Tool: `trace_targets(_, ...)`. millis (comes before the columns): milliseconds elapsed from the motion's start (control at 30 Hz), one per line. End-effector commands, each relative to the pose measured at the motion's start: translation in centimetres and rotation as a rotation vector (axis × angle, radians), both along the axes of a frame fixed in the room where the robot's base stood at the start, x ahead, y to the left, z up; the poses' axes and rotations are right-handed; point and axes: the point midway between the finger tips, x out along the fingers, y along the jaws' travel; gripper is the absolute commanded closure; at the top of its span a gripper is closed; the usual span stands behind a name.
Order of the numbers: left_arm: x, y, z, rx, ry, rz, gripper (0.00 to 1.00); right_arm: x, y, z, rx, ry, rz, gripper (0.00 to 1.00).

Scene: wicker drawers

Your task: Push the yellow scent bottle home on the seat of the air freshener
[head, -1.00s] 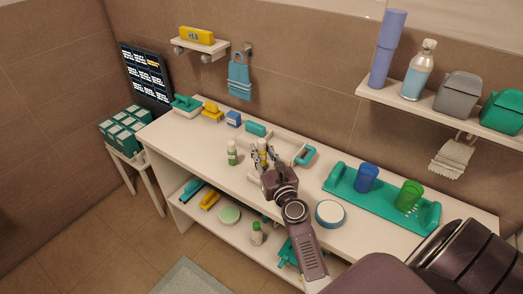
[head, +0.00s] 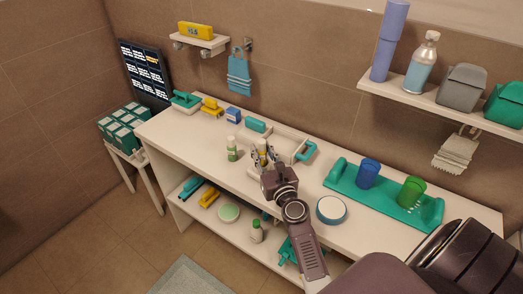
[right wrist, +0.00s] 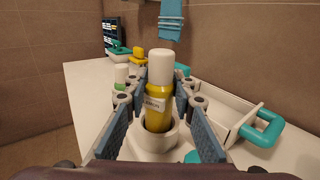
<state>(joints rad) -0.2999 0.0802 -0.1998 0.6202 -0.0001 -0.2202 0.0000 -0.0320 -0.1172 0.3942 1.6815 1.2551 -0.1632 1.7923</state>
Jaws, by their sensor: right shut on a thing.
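The yellow scent bottle (right wrist: 158,112) has a white cap and a pale label. It stands upright in the right wrist view, with its lower end inside the round white seat (right wrist: 148,146) of the air freshener. Whether it touches the bottom of the seat is hidden. My right gripper (right wrist: 162,98) is shut on the bottle, one finger on each side. In the head view the bottle (head: 262,147) shows small between the fingers of my right gripper (head: 262,158) over the counter. My left gripper is not in view.
A white tray with a teal handle (right wrist: 262,130) lies close on the right. A green-and-white bottle (head: 231,148) stands just left of the gripper. A teal rack (head: 340,185) with blue and green cups and a round tin (head: 331,210) are to the right.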

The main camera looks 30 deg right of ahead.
Motion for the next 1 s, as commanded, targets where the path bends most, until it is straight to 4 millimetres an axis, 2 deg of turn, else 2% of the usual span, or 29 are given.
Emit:
trace_targets(800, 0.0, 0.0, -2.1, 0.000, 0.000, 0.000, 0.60, 0.0, 0.0, -2.1, 0.000, 0.000, 0.000, 1.00)
trace_targets(833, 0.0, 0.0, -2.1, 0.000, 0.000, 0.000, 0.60, 0.0, 0.0, -2.1, 0.000, -0.001, 0.000, 0.76)
trace_targets(1000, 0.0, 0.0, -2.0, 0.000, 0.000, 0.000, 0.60, 0.0, 0.0, -2.0, 0.000, 0.000, 0.000, 0.57)
